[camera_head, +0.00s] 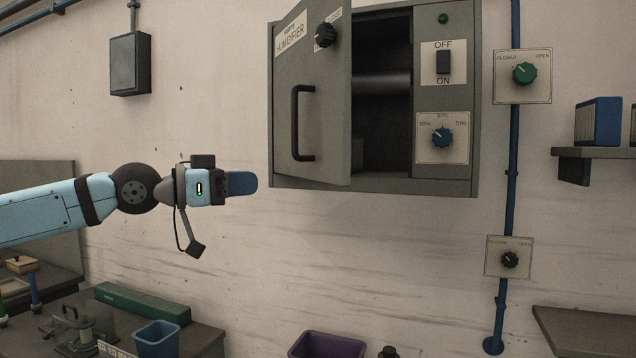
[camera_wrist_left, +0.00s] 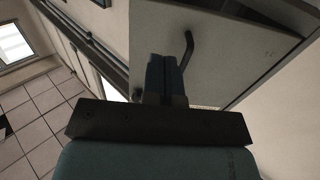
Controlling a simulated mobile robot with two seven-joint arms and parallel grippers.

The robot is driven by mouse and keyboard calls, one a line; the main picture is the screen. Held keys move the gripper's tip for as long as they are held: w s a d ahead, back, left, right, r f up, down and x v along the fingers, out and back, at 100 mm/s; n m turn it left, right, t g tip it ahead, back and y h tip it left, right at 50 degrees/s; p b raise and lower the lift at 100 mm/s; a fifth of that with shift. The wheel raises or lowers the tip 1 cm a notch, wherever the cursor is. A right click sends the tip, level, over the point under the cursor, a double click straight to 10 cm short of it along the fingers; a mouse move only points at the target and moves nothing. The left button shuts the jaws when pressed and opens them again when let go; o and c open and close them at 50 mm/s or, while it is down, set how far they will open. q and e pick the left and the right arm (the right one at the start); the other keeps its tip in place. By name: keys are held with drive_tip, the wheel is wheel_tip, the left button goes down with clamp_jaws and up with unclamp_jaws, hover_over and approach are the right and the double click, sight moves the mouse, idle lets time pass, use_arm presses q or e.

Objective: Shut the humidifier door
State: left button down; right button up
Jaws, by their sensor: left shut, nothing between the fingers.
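The humidifier (camera_head: 430,186) is a grey wall cabinet in the head view. Its door (camera_head: 335,110) is hinged at the left and stands partly open, with the dark interior showing at its right. The door has a black bar handle (camera_head: 297,122) and a black knob (camera_head: 325,35). My left gripper (camera_head: 254,183) is shut and empty, to the left of the door and a little below the handle, apart from it in the head view. In the left wrist view the shut fingers (camera_wrist_left: 167,80) point toward the door (camera_wrist_left: 215,35) and its handle (camera_wrist_left: 188,48). My right gripper is not in view.
A dark wall box (camera_head: 130,64) hangs at upper left. A blue pipe (camera_head: 513,150) with valve plates runs down at the right, beside a shelf (camera_head: 600,152). Below are a bench (camera_head: 205,338) with a blue bin (camera_head: 156,338) and a purple bin (camera_head: 328,346). The wall below the cabinet is clear.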

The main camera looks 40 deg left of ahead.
use_arm(q)
drive_tip(key=w, duration=0.1)
drive_tip(key=p, duration=0.4)
approach(329, 179)
drive_tip(key=p+x, duration=0.2)
drive_tip(key=x, duration=0.4)
drive_tip(key=shift+w+r+p, duration=0.1)
drive_tip(key=shift+w+p, duration=0.05)
drive_tip(key=shift+p, duration=0.25)
drive_tip(key=shift+w+d, duration=0.3)
drive_tip(key=shift+w, duration=0.25)
